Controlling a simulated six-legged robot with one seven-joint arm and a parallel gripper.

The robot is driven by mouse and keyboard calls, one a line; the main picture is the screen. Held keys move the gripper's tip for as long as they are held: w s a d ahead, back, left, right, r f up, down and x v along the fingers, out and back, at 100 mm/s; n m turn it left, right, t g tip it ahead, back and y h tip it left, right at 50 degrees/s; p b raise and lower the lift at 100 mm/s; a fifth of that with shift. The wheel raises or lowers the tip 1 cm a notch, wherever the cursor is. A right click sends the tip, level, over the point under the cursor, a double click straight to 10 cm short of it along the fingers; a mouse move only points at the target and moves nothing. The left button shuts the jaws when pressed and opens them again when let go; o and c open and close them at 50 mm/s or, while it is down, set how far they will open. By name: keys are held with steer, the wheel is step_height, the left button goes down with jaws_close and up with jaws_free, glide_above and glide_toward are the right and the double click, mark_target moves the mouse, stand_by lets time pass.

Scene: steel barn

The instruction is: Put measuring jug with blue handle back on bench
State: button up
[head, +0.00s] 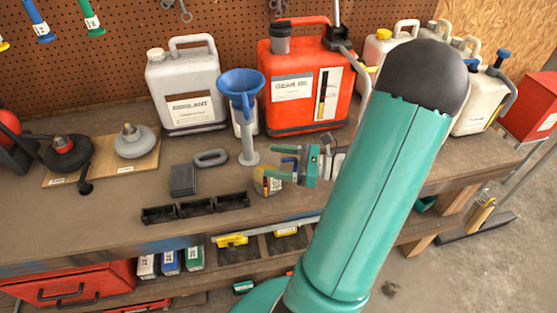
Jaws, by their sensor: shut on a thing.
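My gripper (279,163) is at the middle of the bench (130,215), reaching in from the right. It is shut on what looks like the measuring jug (262,185), a small clear, yellowish vessel with dark and red marks. The jug appears upright near the bench's front edge. The fingers cover part of it, and its blue handle cannot be made out. I cannot tell whether its base touches the bench top or is a little above it.
A blue funnel (240,84) on a pale stand, a coolant can (187,88) and a red gear oil can (295,82) stand behind. A black three-part tray (196,208), a dark block (183,180) and a grey ring (210,158) lie left. Bare bench shows at front left.

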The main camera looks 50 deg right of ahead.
steer(key=shift+f, duration=0.15)
steer(key=o, duration=1.5)
steer(key=shift+o, duration=0.2)
steer(key=shift+r, duration=0.2)
steer(key=v, duration=1.2)
steer(key=w+a+r+n+g, duration=0.2)
steer(key=w+a+n+g, duration=0.2)
steer(key=a+n+g, duration=0.4)
steer(key=w+a+r+n+g, duration=0.25)
steer(key=a+n+g, duration=0.2)
steer(key=a, duration=0.55)
steer(key=a+r+n+t+h, duration=0.1)
steer(key=a+r+n+h, duration=0.3)
steer(key=a+n, duration=0.3)
steer(key=a+r+n+t+h, duration=0.2)
steer(key=a+r+n+h, duration=0.3)
steer(key=n, duration=0.5)
steer(key=shift+w+a+h, duration=0.3)
steer(key=shift+a+h, duration=0.1)
steer(key=shift+a, duration=0.6)
